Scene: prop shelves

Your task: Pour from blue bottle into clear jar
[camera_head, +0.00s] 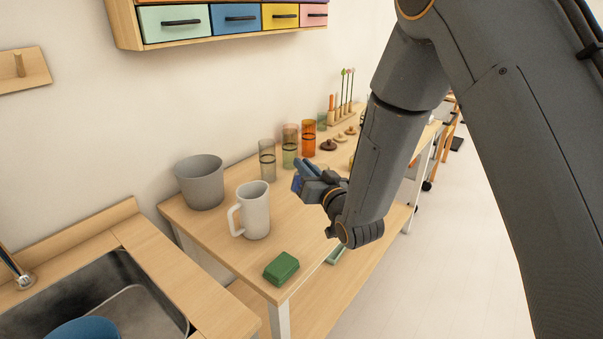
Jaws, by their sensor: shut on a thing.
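My gripper (303,176) is over the wooden table, shut on the blue bottle (296,183). Only a small dark-blue part of the bottle shows beside the fingers; the rest is hidden, so I cannot tell its tilt. A clear, greyish jar (267,161) stands upright on the table, behind and to the left of my gripper. They look apart in the picture. Whether anything is in the jar is too small to tell.
A white pitcher (255,212) and a grey bucket (200,183) stand left of my gripper. A green-tinted jar (290,147) and an orange jar (309,139) stand right of the clear jar. A green block (281,268) lies near the front corner. A sink (110,300) is at lower left.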

